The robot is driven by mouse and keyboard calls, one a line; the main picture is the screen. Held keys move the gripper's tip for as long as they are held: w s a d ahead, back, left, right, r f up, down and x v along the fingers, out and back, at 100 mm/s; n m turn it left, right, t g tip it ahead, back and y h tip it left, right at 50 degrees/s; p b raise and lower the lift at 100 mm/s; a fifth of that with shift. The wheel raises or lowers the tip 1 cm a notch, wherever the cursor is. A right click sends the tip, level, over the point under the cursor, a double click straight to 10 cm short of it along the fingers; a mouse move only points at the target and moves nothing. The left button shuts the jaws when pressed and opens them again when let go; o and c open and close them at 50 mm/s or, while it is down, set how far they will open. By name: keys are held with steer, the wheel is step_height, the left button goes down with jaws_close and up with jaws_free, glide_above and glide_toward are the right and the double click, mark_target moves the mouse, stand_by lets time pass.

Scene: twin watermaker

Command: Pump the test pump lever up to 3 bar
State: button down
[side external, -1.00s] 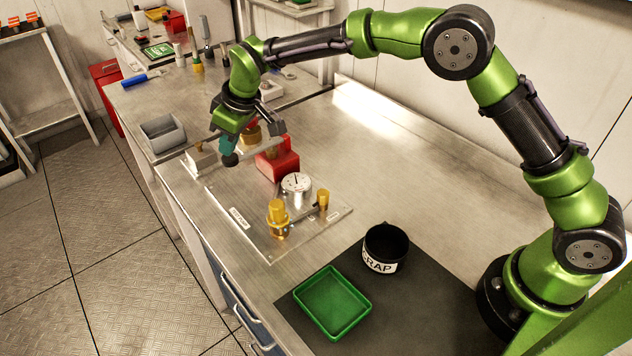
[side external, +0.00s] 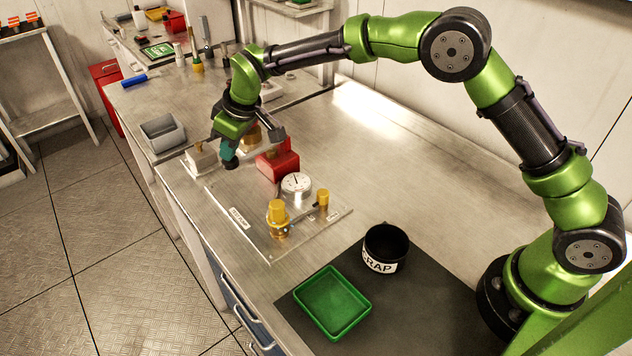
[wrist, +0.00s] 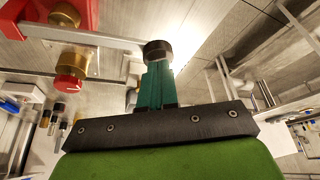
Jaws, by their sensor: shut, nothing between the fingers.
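The test pump stands on a clear plate (side external: 250,235) on the bench, with a red pump body (side external: 280,168). Its lever (wrist: 90,36) is a pale bar ending in a black knob (wrist: 157,50). The knob also shows at the tip of my gripper in the side view (side external: 231,164). My gripper (wrist: 157,72) has its teal fingers shut and empty, with the tips against or very close to the knob; exact contact is unclear. A round white gauge (side external: 296,184) sits in front of the pump; its reading is too small to tell.
Yellow-capped brass fittings (side external: 278,215) stand near the gauge. A grey bin (side external: 162,134) lies left of the pump. A black scrap pot (side external: 387,243) and a green tray (side external: 321,327) are on the dark mat nearer my base. The bench right of the pump is clear.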

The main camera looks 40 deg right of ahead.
steer(key=shift+f, duration=1.45)
steer(key=shift+r, duration=2.35)
step_height(320, 180, up, 6)
stand_by(0.7)
